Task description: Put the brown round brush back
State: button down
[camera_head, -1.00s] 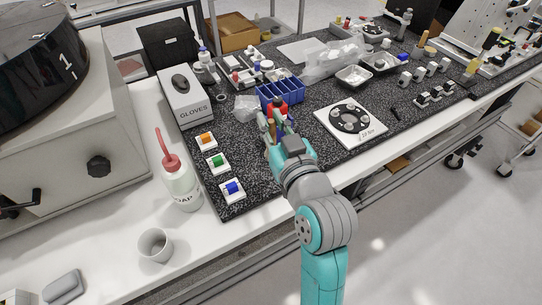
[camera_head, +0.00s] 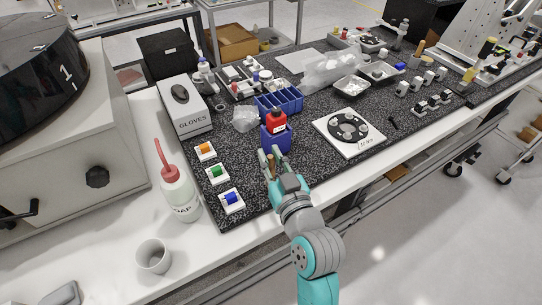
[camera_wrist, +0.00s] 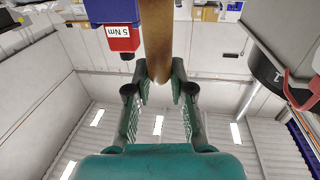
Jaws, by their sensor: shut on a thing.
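The brown round brush shows in the wrist view as a smooth brown, round-ended shaft (camera_wrist: 160,38) between my fingers. My gripper (camera_wrist: 160,85) is shut on it. In the head view my gripper (camera_head: 271,160) is over the speckled dark mat (camera_head: 258,193), just in front of a blue holder (camera_head: 274,138). Only a small brown part of the brush (camera_head: 270,163) shows there. The brush's other end is hidden or out of frame.
A red tool marked 5 Nm (camera_wrist: 122,40) stands in the blue holder, close to the brush. A blue divided bin (camera_head: 284,101) is behind. Spool blocks (camera_head: 217,174) are left, a round black fixture on a white plate (camera_head: 349,129) right. Bare mat lies between.

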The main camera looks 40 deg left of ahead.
jog(key=c, duration=1)
grip_release()
jog(key=shift+r, duration=0.1)
jog(key=v, duration=1.2)
jog(key=s+d+f+m+t+h, duration=0.35)
jog(key=d+f, duration=0.35)
jog(key=d, duration=0.4)
jog(key=s+d+f+m+t+h, duration=0.2)
jog(key=d+f+m+h, duration=0.3)
jog(key=d+f, duration=0.45)
jog(key=s+d+m+h, duration=0.1)
jog(key=s+d+h, duration=0.1)
jog(key=s+d, duration=0.2)
jog(key=s+d+m+h, duration=0.1)
jog(key=s+d+h, duration=0.1)
jog(key=s+d, duration=0.3)
jog(key=s+d+r+m+h, duration=0.1)
jog(key=s+d+h, duration=0.2)
jog(key=s, duration=0.6)
jog(key=shift+s+d+r, duration=0.1)
jog(key=shift+s+d, duration=0.1)
jog(key=shift+d, duration=0.3)
jog(key=shift+s+d, duration=0.2)
jog(key=shift+d, duration=0.3)
